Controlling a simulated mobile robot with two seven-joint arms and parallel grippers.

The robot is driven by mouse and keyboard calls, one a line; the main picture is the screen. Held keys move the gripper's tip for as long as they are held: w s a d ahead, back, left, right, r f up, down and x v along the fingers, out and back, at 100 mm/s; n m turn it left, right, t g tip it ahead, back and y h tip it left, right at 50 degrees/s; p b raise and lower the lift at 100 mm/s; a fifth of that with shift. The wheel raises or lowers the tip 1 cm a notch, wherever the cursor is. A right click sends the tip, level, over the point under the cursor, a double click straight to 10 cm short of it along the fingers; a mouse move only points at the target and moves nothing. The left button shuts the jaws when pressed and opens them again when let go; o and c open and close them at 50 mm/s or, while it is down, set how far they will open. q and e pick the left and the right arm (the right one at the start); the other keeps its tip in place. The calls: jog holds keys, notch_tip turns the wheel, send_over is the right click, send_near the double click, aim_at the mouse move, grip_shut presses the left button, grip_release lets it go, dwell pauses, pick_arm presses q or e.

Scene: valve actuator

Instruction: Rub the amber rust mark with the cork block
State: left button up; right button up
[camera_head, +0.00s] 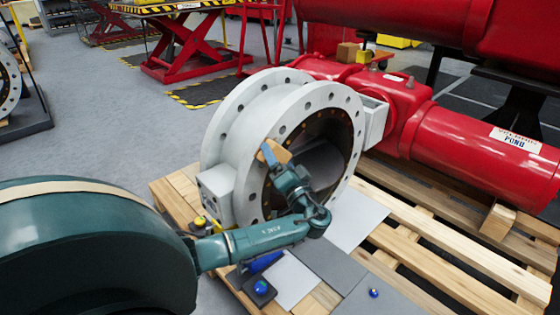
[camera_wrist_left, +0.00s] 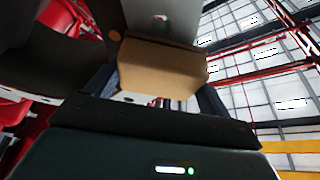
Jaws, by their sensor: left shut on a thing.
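The cork block (camera_head: 281,152) is tan and sits between the jaws of my left gripper (camera_head: 272,158), at the front face of the grey valve flange (camera_head: 228,125). In the left wrist view the cork block (camera_wrist_left: 160,68) fills the middle, close to a grey surface behind it; I cannot tell if they touch. My left gripper is shut on the block. I cannot make out the amber rust mark for sure; a small orange spot (camera_wrist_left: 114,35) shows left of the block in the wrist view. My right gripper is not in view.
The valve stands on a wooden pallet (camera_head: 440,265) with grey and white sheets. A red actuator (camera_head: 470,140) extends to the right. A blue-topped button box (camera_head: 261,287) and a blue knob (camera_head: 374,293) are in front. Grey floor (camera_head: 110,110) lies open at left.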

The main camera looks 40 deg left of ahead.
pick_arm(q)
jog(key=shift+a, duration=0.4)
jog(key=shift+w, duration=0.1)
jog(key=shift+w+d+r+b, duration=0.1)
jog(key=shift+w+r+b, duration=0.25)
jog(key=shift+w+r, duration=0.55)
jog(key=shift+w+r+b, duration=0.35)
jog(key=shift+w+r, duration=0.6)
jog(key=shift+r, duration=0.05)
jog(key=shift+w+d+r, duration=0.15)
jog(key=shift+w+r, duration=0.5)
jog(key=shift+r, duration=0.05)
jog(key=shift+f+b, duration=0.1)
jog(key=shift+b, duration=0.45)
jog(key=shift+s+f+b, duration=0.4)
jog(key=shift+s+f, duration=0.9)
jog(key=shift+s+a+f+b, duration=0.25)
jog(key=shift+s+f+b, duration=0.2)
jog(key=shift+s+f, duration=0.45)
jog(key=shift+s+a+f, duration=0.2)
jog(key=shift+s+f, duration=0.2)
jog(key=shift+f, duration=0.1)
